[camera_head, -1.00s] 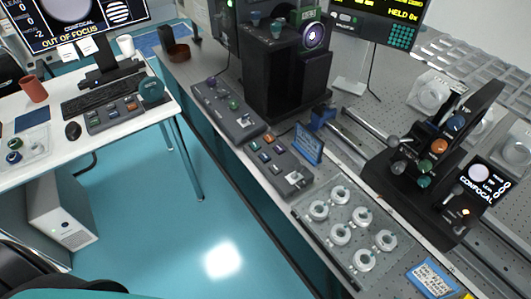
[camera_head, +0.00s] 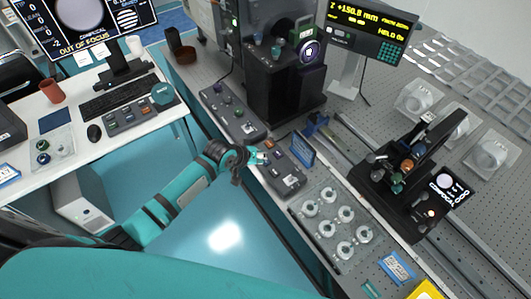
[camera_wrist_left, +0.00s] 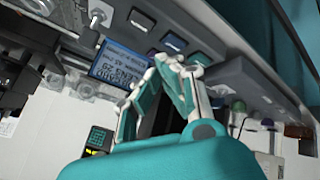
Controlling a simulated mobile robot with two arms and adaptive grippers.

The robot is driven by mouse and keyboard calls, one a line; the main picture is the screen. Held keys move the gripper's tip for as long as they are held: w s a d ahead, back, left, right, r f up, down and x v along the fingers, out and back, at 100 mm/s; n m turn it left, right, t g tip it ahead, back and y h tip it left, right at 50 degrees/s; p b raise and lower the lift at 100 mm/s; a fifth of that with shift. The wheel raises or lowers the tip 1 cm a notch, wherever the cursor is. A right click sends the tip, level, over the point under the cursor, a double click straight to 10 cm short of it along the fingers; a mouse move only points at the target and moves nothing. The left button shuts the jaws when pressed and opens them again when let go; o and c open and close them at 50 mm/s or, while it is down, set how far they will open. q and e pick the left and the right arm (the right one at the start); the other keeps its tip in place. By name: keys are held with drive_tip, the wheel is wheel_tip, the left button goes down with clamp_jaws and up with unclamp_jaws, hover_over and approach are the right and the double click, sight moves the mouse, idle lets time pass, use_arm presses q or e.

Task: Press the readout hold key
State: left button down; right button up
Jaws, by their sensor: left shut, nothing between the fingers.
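The readout (camera_head: 352,40) is a dark display at the top right with yellow text, including "HELD 0x". Its green keypad (camera_head: 390,52) is at its lower right; I cannot tell which key is marked hold. In the wrist view a dark unit with green keys (camera_wrist_left: 98,138) shows low at the left. My left gripper (camera_head: 264,157) is shut and empty, at the key box (camera_head: 287,178) on the near bench edge. In the wrist view my fingertips (camera_wrist_left: 176,66) lie in front of that box's coloured keys; contact cannot be told. My right gripper is not in view.
A blue label sign (camera_head: 302,151) stands beside the key box. A knob box (camera_head: 228,112) and tall black instrument (camera_head: 285,80) stand farther back. A tray of white rings (camera_head: 335,222) is nearer. The black confocal unit (camera_head: 400,185) is at right. Open floor (camera_head: 225,238) separates bench and desk.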

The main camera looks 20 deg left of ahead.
use_arm(q)
drive_tip(key=w+r+n, duration=0.1)
drive_tip(key=w+r, duration=0.3)
drive_tip(key=r, duration=0.1)
drive_tip(key=shift+r+t+p, duration=0.35)
drive_tip(key=shift+r+t, duration=0.05)
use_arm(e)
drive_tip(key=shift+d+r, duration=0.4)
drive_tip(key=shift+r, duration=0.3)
use_arm(q)
drive_tip(key=shift+a, duration=0.1)
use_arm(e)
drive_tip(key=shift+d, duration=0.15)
use_arm(q)
drive_tip(key=b, duration=0.8)
hover_over(266, 161)
drive_tip(key=a, duration=0.1)
drive_tip(key=f, duration=0.7)
drive_tip(key=shift+w, duration=0.25)
drive_tip(key=shift+f, duration=0.9)
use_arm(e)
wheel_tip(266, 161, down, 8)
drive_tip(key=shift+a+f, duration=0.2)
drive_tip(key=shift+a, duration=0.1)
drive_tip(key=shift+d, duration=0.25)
use_arm(q)
drive_tip(key=shift+f, duration=0.15)
drive_tip(key=shift+f, duration=0.3)
